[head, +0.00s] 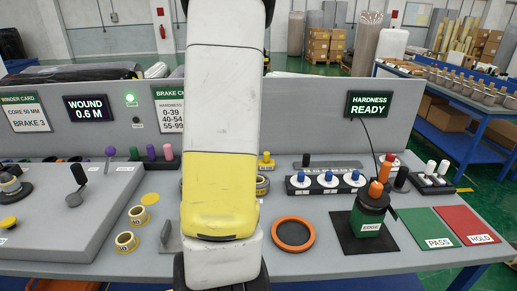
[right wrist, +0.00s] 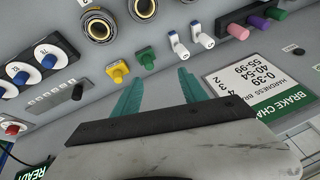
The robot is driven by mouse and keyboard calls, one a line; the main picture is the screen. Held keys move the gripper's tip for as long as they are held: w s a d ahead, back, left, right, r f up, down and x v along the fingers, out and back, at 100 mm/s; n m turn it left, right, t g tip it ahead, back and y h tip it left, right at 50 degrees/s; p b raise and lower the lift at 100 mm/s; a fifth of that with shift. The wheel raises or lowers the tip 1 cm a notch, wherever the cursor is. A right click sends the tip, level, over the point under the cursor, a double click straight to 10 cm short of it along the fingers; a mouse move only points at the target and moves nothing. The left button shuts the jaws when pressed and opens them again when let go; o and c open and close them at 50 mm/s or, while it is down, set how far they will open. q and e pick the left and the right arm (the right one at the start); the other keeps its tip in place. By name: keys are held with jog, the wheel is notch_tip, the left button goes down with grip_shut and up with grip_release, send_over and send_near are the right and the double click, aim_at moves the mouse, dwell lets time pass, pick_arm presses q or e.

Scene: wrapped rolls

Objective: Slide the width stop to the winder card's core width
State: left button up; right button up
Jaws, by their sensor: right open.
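The winder card (head: 26,112) stands at the far left of the head view and reads core 50 mm, brake 3. A small dark slider knob (head: 306,160) sits at the left of a marked strip behind the blue knobs. The slider also shows in the right wrist view (right wrist: 78,91). A grey upright piece (head: 171,238) stands left of my arm. I cannot tell which of these is the width stop. My right gripper (right wrist: 157,93) has its teal fingers apart and nothing between them. My arm hides the middle of the bench in the head view.
Two tan rings (head: 127,242) lie left of my arm. An orange ring (head: 293,234) and a green edge tester (head: 369,222) stand right of it. The brake chart (right wrist: 262,88) is close to my right gripper. Yellow (right wrist: 117,72) and green (right wrist: 147,61) knobs lie beyond its fingers.

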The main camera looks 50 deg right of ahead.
jog(key=s+d+f+m+g, duration=0.1)
jog(key=s+d+f, duration=0.1)
jog(key=d, duration=0.3)
jog(key=s+d+f+m+h, duration=0.1)
jog(key=d+f, duration=0.2)
jog(key=d, duration=0.2)
jog(key=s+d+f+m+g, duration=0.1)
jog(key=s+d+f, duration=0.1)
jog(key=d, duration=0.2)
jog(key=m+g+h, duration=0.1)
jog(key=m, duration=0.1)
send_near(307, 155)
notch_tip(307, 155, down, 3)
jog(key=shift+g, duration=0.3)
jog(key=x, duration=0.4)
jog(key=d+x, duration=0.1)
jog(key=x, duration=0.1)
jog(key=shift+w+d+f, duration=0.1)
jog(key=shift+w+f, duration=0.1)
jog(key=shift+w, duration=0.25)
jog(key=shift+d+f, duration=0.2)
jog(key=shift+f, duration=0.25)
grip_shut()
jog(key=shift+w, duration=0.1)
